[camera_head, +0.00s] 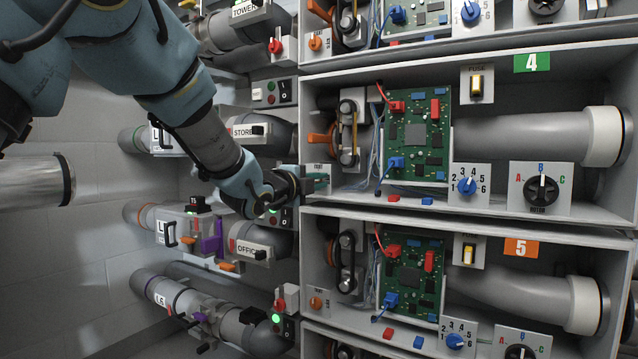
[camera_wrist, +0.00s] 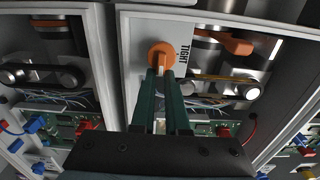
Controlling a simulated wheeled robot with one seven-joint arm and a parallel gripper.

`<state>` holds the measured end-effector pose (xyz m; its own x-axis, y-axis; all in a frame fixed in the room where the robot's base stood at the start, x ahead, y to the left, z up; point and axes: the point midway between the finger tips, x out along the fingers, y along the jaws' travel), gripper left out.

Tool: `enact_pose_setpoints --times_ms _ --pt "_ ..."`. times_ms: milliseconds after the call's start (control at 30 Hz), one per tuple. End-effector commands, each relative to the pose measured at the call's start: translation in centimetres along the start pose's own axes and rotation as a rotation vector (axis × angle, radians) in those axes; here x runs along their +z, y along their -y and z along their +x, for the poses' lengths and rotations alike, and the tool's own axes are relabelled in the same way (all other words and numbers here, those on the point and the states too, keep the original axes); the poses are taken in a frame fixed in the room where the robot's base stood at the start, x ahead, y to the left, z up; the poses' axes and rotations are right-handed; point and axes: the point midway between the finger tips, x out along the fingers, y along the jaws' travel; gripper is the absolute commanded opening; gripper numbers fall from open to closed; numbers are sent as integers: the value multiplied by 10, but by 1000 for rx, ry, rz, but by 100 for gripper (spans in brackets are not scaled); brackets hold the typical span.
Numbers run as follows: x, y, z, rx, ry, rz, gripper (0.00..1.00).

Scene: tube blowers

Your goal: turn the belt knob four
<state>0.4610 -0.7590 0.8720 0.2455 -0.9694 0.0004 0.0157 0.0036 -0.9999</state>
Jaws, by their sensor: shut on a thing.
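The belt knob of unit four is an orange knob (camera_wrist: 161,52) on a white panel marked TIGHT (camera_wrist: 188,30), in the upper middle of the wrist view. My gripper (camera_wrist: 160,74) reaches it with two dark green fingers, shut on the knob's raised grip. In the head view my gripper (camera_head: 318,180) is at the left front post of the unit with the green 4 sign (camera_head: 531,62), just below the TIGHT label. There the fingers hide the knob.
Inside unit four are a belt on pulleys (camera_head: 349,128), an orange lever (camera_head: 322,139) and a green circuit board (camera_head: 416,137). A blue dial (camera_head: 466,186) and a black rotor switch (camera_head: 541,190) are to the right. Unit five (camera_head: 521,247) is below. Pipes crowd the left.

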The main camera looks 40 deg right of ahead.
Motion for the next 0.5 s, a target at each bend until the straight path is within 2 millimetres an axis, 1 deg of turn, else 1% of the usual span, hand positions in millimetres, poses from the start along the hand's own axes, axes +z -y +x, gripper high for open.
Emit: enact_pose_setpoints --times_ms 33,100,133,500 --pt "14 -3 -2 8 27 -2 0" --pt "15 -3 -2 8 27 -2 0" --pt "15 -3 -2 8 27 -2 14" --pt "10 -2 -2 5 19 -1 55"
